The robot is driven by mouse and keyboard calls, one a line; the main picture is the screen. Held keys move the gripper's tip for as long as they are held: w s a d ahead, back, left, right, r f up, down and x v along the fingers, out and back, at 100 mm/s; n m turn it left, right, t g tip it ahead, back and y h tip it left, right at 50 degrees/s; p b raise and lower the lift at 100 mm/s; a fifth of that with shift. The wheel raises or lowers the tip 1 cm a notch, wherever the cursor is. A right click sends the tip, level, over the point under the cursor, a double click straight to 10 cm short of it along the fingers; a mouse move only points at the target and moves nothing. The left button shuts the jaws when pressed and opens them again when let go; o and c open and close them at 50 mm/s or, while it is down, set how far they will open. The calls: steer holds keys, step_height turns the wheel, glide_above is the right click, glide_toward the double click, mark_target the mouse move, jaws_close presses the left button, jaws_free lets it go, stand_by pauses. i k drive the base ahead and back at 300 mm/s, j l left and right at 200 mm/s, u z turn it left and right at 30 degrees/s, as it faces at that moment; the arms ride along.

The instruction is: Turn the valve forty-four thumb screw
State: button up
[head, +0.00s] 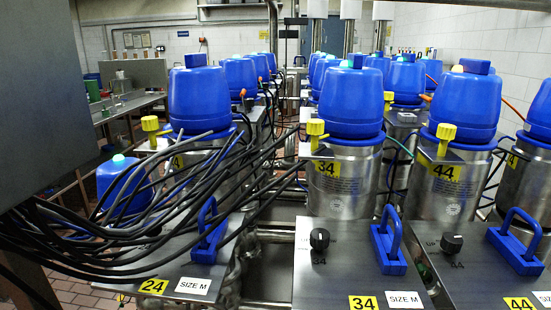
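Valve forty-four (468,104) stands at the right in the head view, a steel cylinder with a blue cap and a yellow label reading 44. Its yellow thumb screw (446,132) sticks up at the cap's lower left front, apart from anything of mine. In front of it is a metal plate with a black knob (451,243), a blue handle (516,238) and a yellow 44 label (520,303). My gripper does not show in this view.
Valve 34 (352,100) stands to the left, with its own yellow thumb screw (316,130) and blue handle (388,240). Valve 24 (197,98) is farther left. Many black cables (130,215) hang across the left side. More blue-capped valves stand behind.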

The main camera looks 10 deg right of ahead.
mark_target(425, 273)
steer(key=k+j, duration=0.15)
steer(key=k, duration=0.35)
steer(key=k+j, duration=0.2)
steer(key=k, duration=0.25)
